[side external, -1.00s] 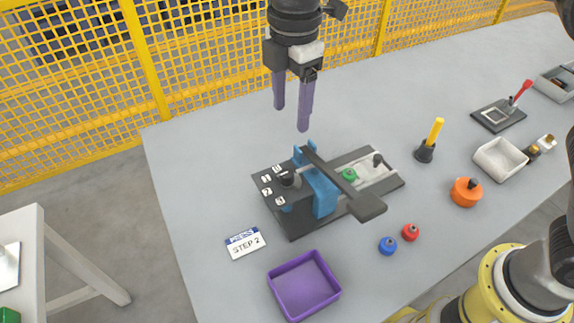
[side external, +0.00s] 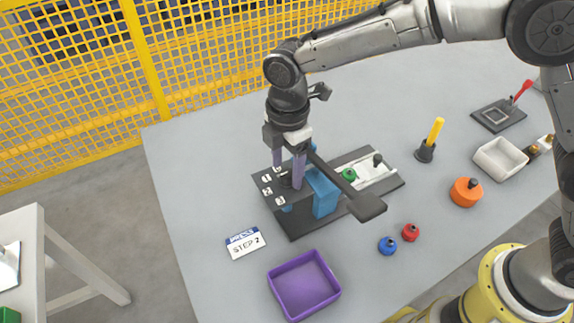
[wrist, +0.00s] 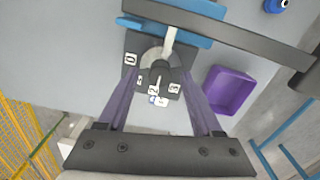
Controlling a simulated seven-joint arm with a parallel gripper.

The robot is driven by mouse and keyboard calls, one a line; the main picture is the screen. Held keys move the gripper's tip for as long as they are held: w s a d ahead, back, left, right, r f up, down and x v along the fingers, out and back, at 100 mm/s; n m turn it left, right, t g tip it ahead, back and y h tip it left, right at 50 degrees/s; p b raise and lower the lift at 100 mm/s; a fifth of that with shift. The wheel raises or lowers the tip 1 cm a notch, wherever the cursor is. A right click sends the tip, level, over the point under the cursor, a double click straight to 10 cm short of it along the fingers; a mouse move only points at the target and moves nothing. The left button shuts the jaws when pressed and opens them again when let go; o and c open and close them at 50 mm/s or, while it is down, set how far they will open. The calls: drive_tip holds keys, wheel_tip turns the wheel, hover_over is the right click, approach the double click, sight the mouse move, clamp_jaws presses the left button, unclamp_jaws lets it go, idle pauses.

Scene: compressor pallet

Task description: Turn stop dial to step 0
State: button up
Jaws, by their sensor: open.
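The stop dial is a dark round knob on the left end of the black press base, beside the blue press frame (side external: 325,193). White number labels 0 to 3 are set around it. In the wrist view the dial (wrist: 161,74) shows between my fingers, with label 0 (wrist: 130,59) at left and label 3 (wrist: 174,87) at right. Which label it points to I cannot tell. My gripper (side external: 286,180) is open, pointing down, with its purple fingers low on either side of the dial. Contact cannot be made out. In the side view the fingers mostly hide the dial.
A dark lever (side external: 345,182) extends over the press, right of my gripper. A "STEP 2" card (side external: 245,243) and a purple tray (side external: 304,287) lie in front. Blue (side external: 388,246) and red (side external: 410,232) knobbed pieces stand to the right. Yellow mesh fencing (side external: 70,90) runs behind the table.

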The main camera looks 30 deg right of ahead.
drive_tip(key=shift+f, duration=0.25)
clamp_jaws()
